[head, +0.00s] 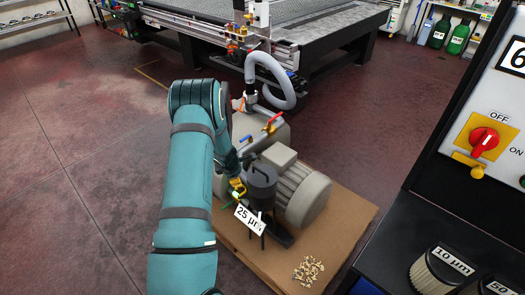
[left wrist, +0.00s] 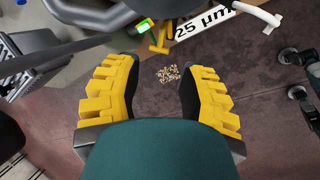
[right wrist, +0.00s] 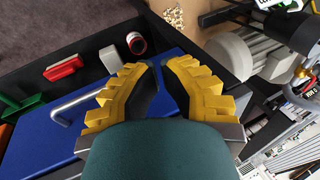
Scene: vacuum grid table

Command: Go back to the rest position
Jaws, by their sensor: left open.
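My left arm reaches forward in the head view. My left gripper (head: 237,187) is beside the dark filter housing (head: 262,180) of the grey vacuum pump (head: 303,195). In the left wrist view its yellow fingers (left wrist: 159,85) are wide apart with nothing between them. A 25 µm label (head: 249,219) is at the housing, and it also shows beyond the fingers (left wrist: 203,22). My right gripper (right wrist: 159,67) shows only in the right wrist view.
The pump stands on a brown board (head: 346,215) with a pile of small chips (head: 308,271). A dark cabinet with a red OFF/ON switch (head: 484,141) and filter cartridges (head: 438,272) stands at right. The grid table (head: 335,22) is behind. The floor at left is clear.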

